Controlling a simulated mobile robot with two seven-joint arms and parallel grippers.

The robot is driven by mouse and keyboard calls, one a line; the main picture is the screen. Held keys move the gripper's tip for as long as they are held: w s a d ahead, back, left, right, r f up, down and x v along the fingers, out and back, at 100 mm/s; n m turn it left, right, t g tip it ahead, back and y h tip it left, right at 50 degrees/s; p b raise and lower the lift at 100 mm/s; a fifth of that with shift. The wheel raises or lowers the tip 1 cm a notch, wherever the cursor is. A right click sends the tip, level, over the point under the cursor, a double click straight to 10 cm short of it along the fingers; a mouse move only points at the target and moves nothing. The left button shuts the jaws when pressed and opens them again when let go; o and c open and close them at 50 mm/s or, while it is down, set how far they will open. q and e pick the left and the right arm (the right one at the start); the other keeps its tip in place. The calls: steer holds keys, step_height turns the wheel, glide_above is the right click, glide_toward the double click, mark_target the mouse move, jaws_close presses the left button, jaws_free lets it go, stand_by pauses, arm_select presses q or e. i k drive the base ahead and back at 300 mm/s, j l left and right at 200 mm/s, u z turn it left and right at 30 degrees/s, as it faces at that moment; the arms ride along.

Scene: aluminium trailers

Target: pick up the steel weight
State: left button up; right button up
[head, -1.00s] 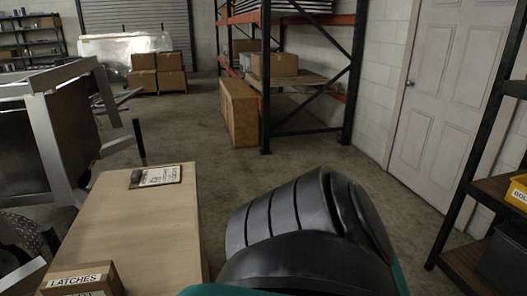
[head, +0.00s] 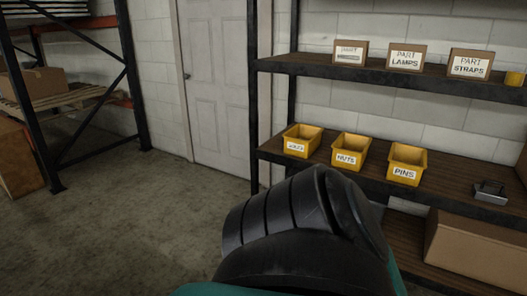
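A small grey metal object (head: 490,193) sits at the right end of the middle shelf board, near its front edge. It looks like a block with a raised part on top. It may be the steel weight, but it is too small to tell for certain. Neither of my grippers shows in the head view. A dark, ribbed part of my own arm fills the lower middle of the view and hides some of the shelf's lower left.
The shelf unit (head: 390,72) holds three yellow bins, labelled NUTS (head: 350,150) and PINS (head: 407,164), one less legible (head: 302,140). Labelled boxes (head: 406,57) stand above; a cardboard box (head: 478,250) sits below. A white door (head: 222,80) and pallet rack (head: 128,75) stand left. Floor (head: 120,220) there is clear.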

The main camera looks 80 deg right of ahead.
mark_target(482, 193)
steer(key=z, duration=4.2)
steer(key=i+l+u, duration=0.2)
steer(key=i, duration=0.25)
steer(key=i+u, duration=0.15)
steer(key=i, duration=0.3)
steer(key=i+l+u, duration=0.2)
steer(key=i, duration=0.25)
